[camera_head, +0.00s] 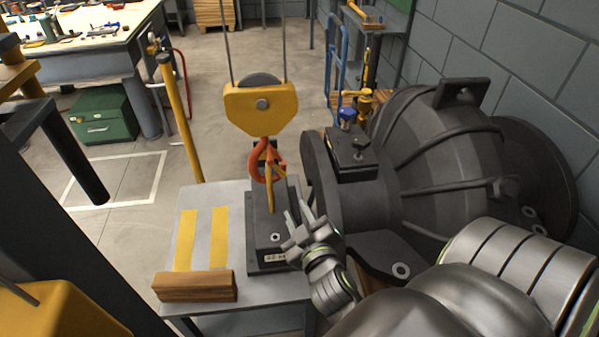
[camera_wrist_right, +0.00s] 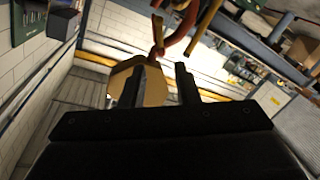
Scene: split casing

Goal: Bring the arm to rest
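My right arm comes in from the lower right in the head view. Its gripper (camera_head: 299,214) is open and empty, with a gap between the fingers, which also show in the wrist view (camera_wrist_right: 160,82). It is in front of a dark block (camera_head: 264,235) with a small label, on a grey table (camera_head: 200,205). I cannot tell if it touches the block. A red hook (camera_head: 256,163) hangs above the block from a yellow pulley block (camera_head: 262,108). In the wrist view the hook (camera_wrist_right: 158,38) shows beyond the fingers. My left gripper is not in view.
A large dark ribbed casing (camera_head: 425,140) stands right of the table, close to my right arm. A wooden block (camera_head: 194,286) lies at the table's front edge. A yellow post (camera_head: 180,120) stands behind the table. A green box (camera_head: 104,114) stands on the floor at back left.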

